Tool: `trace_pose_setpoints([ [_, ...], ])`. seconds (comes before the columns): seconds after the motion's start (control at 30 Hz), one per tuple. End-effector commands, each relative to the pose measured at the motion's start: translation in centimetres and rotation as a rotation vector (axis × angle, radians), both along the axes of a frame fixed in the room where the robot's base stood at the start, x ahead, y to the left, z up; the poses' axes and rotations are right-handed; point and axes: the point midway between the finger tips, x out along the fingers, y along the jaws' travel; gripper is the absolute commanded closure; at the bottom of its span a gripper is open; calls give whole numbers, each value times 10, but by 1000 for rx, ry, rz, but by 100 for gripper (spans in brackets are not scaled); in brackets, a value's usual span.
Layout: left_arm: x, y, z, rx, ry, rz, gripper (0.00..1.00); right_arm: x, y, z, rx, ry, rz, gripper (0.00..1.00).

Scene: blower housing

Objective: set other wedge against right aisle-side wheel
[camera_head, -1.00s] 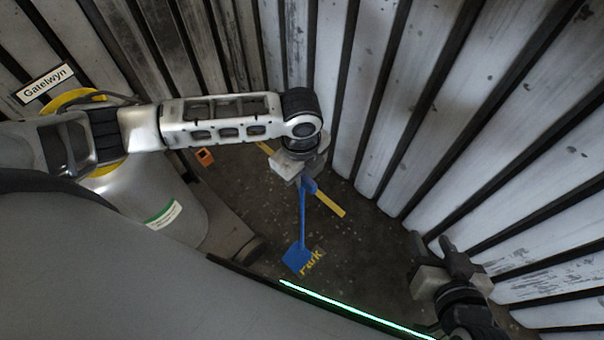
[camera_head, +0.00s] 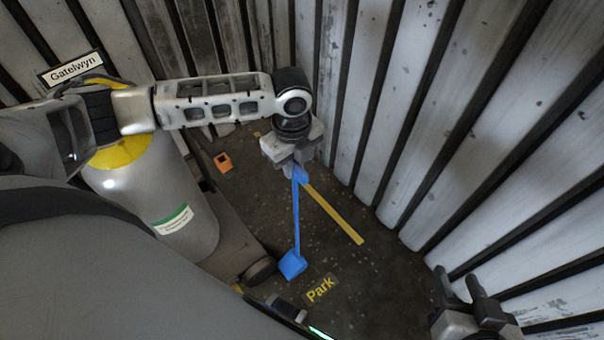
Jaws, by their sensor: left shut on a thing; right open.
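A blue wedge (camera_head: 292,265) on a long thin blue handle (camera_head: 297,215) is at the floor in the head view. My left gripper (camera_head: 300,170) is shut on the top of the handle, which hangs nearly upright. The wedge is just right of a dark wheel (camera_head: 261,271) at the end of a grey cart frame (camera_head: 225,225). I cannot tell whether they touch, or whether the wedge rests on the floor. My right gripper (camera_head: 459,284) is open and empty at the lower right, away from the wedge.
A grey cylinder (camera_head: 150,195) with a yellow collar stands at the left. A small orange block (camera_head: 222,162) lies beside the frame. A yellow floor stripe (camera_head: 335,215) and a "Park" marking (camera_head: 320,289) are on the dark floor. Slatted walls (camera_head: 420,130) close in behind and right.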

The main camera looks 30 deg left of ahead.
Motion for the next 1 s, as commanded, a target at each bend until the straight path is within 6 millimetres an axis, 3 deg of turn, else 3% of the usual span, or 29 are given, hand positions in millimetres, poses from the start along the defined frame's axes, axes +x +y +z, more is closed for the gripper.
trace_pose_setpoints([
  [0.5,16,38,-9,0,-3,1,100,-3,5,-32,-3,18,28,58],
  [1.0,8,46,-12,1,0,1,100,1,6,-20,-7,-4,28,58],
])
